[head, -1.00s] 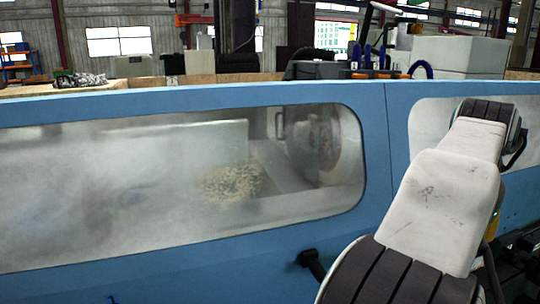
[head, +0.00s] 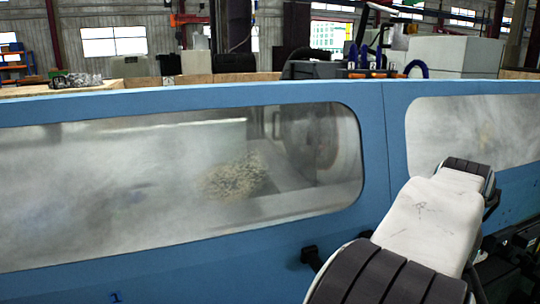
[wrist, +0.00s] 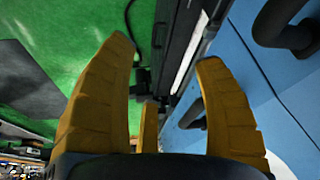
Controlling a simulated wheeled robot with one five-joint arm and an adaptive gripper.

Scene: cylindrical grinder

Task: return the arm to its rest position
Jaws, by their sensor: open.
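My gripper (wrist: 165,65) shows in the wrist view with its yellow fingers spread apart. It is open and nothing is between the fingers. The green floor lies beyond the fingers on the left, and the blue machine front is close on the right. In the head view my white and dark grey arm is at the lower right, in front of the machine. My gripper is out of sight in that view.
The blue grinder enclosure (head: 220,264) spans the head view, with two cloudy windows (head: 110,190). A black handle (head: 311,257) sticks out from its front. It also shows in the wrist view (wrist: 285,28). Green floor (wrist: 60,30) lies open beside the machine.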

